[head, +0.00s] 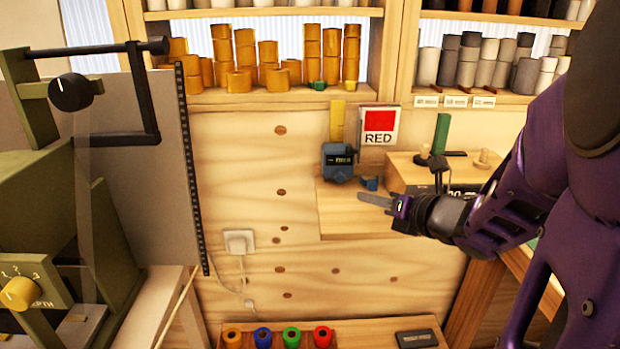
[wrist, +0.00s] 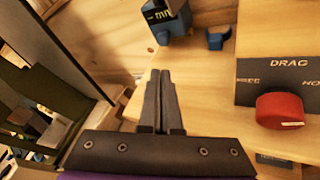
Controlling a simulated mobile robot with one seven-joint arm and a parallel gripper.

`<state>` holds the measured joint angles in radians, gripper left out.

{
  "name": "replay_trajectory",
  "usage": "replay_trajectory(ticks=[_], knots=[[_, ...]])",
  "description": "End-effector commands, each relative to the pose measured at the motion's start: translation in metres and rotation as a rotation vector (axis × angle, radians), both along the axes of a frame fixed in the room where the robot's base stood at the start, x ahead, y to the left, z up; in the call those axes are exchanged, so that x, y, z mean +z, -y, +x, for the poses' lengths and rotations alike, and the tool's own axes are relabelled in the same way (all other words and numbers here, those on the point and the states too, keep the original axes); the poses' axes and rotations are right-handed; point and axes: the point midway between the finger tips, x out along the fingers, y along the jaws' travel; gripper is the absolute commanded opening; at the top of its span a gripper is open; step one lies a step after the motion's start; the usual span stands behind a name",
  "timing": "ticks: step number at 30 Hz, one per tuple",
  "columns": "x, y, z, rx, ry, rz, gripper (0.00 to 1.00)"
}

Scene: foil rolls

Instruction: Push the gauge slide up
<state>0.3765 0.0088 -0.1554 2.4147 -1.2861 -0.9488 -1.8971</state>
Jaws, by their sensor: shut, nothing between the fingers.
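The gauge is a blue block (head: 338,163) on a yellow upright strip (head: 337,122) above the wooden shelf; I take the blue block to be its slide. In the wrist view the blue block (wrist: 168,18) is at the top, partly cut off. A small blue piece (head: 370,184) sits to its right, and it also shows in the wrist view (wrist: 217,40). My gripper (head: 362,196) is shut and empty, in front of the shelf and below and to the right of the block. In the wrist view its fingers (wrist: 161,78) point toward the block, apart from it.
A red sign reading RED (head: 379,126) is right of the strip. A wooden box (head: 405,172) stands to the right; the wrist view shows a DRAG panel with a red knob (wrist: 281,109). A green machine (head: 60,215) fills the left. The plywood wall between is mostly clear.

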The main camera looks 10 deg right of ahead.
Motion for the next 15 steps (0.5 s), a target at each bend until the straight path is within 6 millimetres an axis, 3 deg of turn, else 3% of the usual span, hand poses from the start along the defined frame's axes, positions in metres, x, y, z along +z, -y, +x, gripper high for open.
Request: replay_trajectory(ticks=[5, 15], knots=[[-0.007, -0.008, 0.016, 0.003, -0.004, -0.001, 0.00], [-0.024, -0.031, 0.069, 0.002, -0.003, 0.001, 0.00]])
